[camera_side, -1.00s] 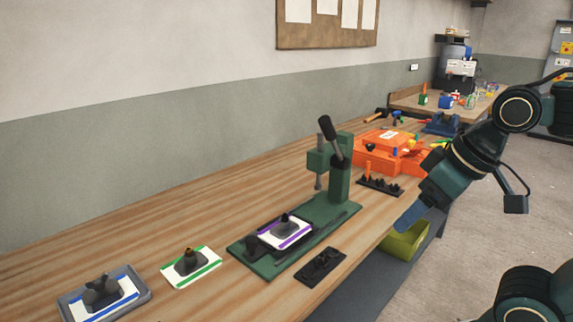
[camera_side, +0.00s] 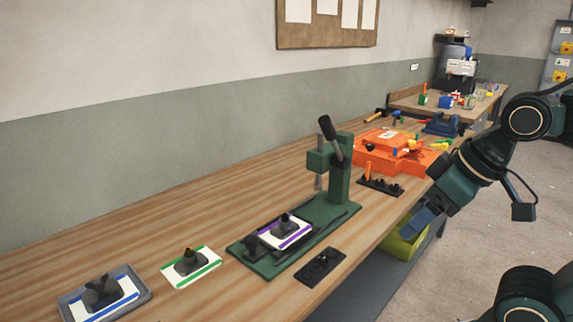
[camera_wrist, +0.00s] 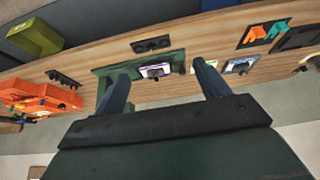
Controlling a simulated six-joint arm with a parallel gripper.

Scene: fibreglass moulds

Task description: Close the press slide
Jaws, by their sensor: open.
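The green press (camera_side: 340,180) stands on the wooden bench, its base reaching toward the front left. Its black lever (camera_side: 329,128) points up. The slide (camera_side: 285,232), a plate with a white, purple-edged sheet and a dark piece on it, sits on the base, out in front of the press column. A dark knob (camera_side: 252,245) is at its near end. In the wrist view the slide (camera_wrist: 155,71) shows between my fingers, some way off. My gripper (camera_side: 412,228) is open and empty, off the bench's right edge; its two fingers (camera_wrist: 158,78) are spread wide in the wrist view.
A black plate (camera_side: 320,265) lies right of the press base. A black rack (camera_side: 380,186) and an orange case (camera_side: 390,150) are behind. Green-edged (camera_side: 191,266) and blue-edged (camera_side: 103,300) plates lie front left. A yellow-green bin (camera_side: 400,247) is below the bench edge.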

